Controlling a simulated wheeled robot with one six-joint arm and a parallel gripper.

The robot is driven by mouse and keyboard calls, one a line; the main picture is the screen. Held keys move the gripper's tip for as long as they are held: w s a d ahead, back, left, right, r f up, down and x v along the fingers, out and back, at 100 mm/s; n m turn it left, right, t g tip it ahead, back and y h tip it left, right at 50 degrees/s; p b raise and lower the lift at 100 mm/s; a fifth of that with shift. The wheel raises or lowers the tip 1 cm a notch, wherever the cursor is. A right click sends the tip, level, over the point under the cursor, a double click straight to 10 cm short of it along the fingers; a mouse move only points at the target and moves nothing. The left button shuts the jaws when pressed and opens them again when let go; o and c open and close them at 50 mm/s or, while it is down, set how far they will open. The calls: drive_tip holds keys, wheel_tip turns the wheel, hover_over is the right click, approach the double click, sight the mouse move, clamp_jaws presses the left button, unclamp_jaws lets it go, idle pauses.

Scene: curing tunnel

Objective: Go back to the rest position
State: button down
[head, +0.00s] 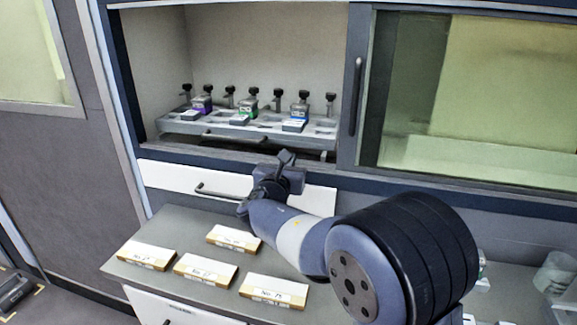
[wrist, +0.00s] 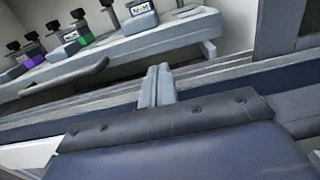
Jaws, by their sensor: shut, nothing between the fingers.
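My gripper (head: 286,157) is in front of the open bay, just above the white drawer front and below the grey rack. In the wrist view my gripper (wrist: 158,73) has its two fingers together with nothing between them. The grey rack (head: 208,128) stands inside the bay and holds small blocks with purple, green and blue labels, with black-knobbed clamps behind them. The rack also shows at the top of the wrist view (wrist: 140,48), apart from my fingers.
Several labelled packets (head: 206,269) lie on the grey worktop (head: 185,222) below. A drawer handle (head: 215,191) sticks out under the bay. A glass sliding door (head: 475,90) covers the right side. A clear cup (head: 556,272) stands at the far right.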

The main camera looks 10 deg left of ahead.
drive_tip(key=s+b, duration=0.1)
drive_tip(key=s, duration=0.6)
drive_tip(key=shift+a+f, duration=0.2)
drive_tip(key=shift+a, duration=0.1)
